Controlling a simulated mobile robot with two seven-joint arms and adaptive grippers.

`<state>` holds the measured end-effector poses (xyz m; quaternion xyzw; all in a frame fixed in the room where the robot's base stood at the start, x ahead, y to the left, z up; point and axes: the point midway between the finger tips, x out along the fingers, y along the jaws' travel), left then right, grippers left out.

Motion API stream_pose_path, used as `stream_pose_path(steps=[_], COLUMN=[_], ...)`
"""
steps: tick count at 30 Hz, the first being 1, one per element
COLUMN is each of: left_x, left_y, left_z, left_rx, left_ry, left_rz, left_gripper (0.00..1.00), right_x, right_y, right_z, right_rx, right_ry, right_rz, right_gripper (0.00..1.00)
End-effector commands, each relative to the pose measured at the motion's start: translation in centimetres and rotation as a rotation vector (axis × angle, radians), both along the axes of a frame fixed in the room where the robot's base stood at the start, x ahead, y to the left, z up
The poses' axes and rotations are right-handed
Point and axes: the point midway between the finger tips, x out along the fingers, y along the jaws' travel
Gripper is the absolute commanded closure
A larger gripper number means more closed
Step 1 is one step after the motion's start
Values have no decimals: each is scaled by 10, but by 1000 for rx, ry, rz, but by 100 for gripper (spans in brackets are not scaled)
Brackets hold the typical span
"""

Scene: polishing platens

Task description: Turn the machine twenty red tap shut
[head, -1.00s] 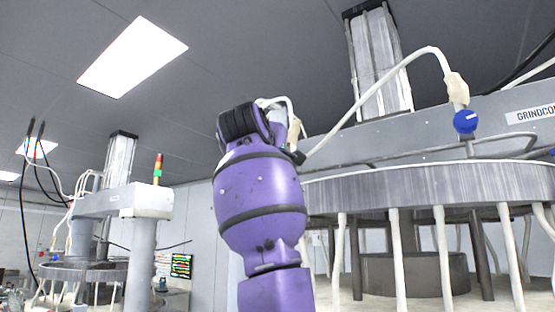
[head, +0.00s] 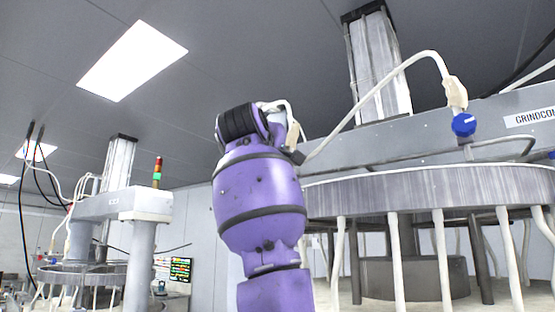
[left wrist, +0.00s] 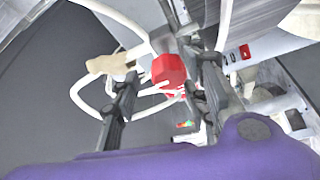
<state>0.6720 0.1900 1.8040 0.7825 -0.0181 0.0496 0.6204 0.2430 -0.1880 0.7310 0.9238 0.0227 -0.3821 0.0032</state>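A red tap knob (left wrist: 168,70) is in the middle of the left wrist view, on white piping. My left gripper (left wrist: 168,72) is open, with one dark finger on each side of the knob. A gap shows between the left-hand finger and the knob; the right-hand finger looks closer, and I cannot tell whether it touches. In the head view my purple arm rises in the middle and hides the red tap and the gripper. My right gripper is in neither view.
A blue tap (head: 464,124) hangs on a white hose at the right. The large round platen (head: 420,188) with white hoses below fills the right side. A second machine (head: 125,203) stands far left. A beige fitting (left wrist: 108,66) lies left of the left gripper's fingers.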

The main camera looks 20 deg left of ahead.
Motion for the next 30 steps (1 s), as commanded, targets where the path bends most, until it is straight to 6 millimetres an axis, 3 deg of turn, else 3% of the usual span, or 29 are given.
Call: stream_pose_path(steps=[5, 15, 21, 30], left_x=[-9, -78, -108, -120], left_y=[0, -3, -4, -5], left_z=[-2, -7, -10, -12], left_rx=[0, -1, -1, 0], left_ry=[0, -4, -2, 0], left_rz=[1, 0, 0, -1], left_gripper=[60, 60, 60, 60], right_x=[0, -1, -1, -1], right_y=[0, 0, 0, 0], right_z=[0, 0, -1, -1], right_rx=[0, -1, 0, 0], right_ry=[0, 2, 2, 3], right_rz=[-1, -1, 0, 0], right_gripper=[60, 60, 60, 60])
